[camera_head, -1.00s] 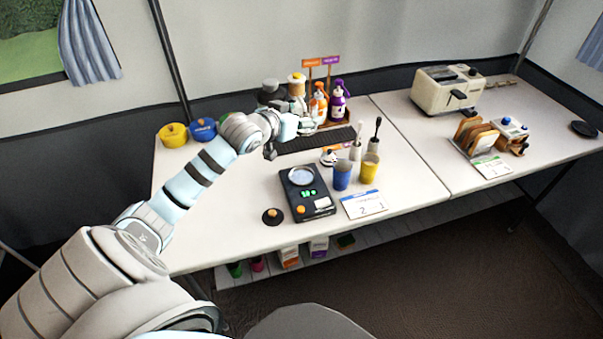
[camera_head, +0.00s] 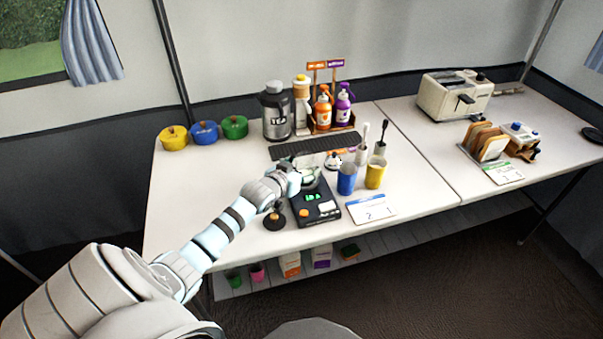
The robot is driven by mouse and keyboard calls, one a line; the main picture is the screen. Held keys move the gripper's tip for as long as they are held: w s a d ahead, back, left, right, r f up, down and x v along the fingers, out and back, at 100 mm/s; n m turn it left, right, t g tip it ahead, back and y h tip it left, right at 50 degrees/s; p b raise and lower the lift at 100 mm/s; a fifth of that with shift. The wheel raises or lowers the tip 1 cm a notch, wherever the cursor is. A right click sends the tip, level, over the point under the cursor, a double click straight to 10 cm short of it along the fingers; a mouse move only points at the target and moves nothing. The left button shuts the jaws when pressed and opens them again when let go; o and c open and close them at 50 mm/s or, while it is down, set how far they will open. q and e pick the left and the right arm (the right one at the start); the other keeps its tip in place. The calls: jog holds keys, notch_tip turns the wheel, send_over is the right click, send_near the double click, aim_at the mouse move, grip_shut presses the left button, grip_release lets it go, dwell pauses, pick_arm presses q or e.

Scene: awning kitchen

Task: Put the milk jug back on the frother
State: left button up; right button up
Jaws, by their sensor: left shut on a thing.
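The black frother (camera_head: 318,213) sits near the front of the left table, with a lit green display and an orange knob. My left gripper (camera_head: 297,178) is at its back left. It is shut on a pale, see-through thing, apparently the milk jug (camera_head: 311,160), which shows just past the fingers over the back of the frother. The gripper hides part of the jug, and I cannot tell whether the jug touches the frother's round plate. My right gripper is not in view.
A black lid with an orange knob (camera_head: 274,221) lies left of the frother. A blue cup (camera_head: 347,180) and a yellow cup (camera_head: 375,174) stand close on its right, behind a number card (camera_head: 371,208). A dark rack (camera_head: 314,145) lies behind.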

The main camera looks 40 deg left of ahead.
pick_arm(q)
jog(key=o, duration=1.3)
jog(key=shift+f, duration=0.15)
jog(key=shift+o, duration=0.2)
jog(key=shift+r, duration=0.2)
jog(key=p+v, duration=0.5)
jog(key=v, duration=0.7)
jog(key=shift+w, duration=0.1)
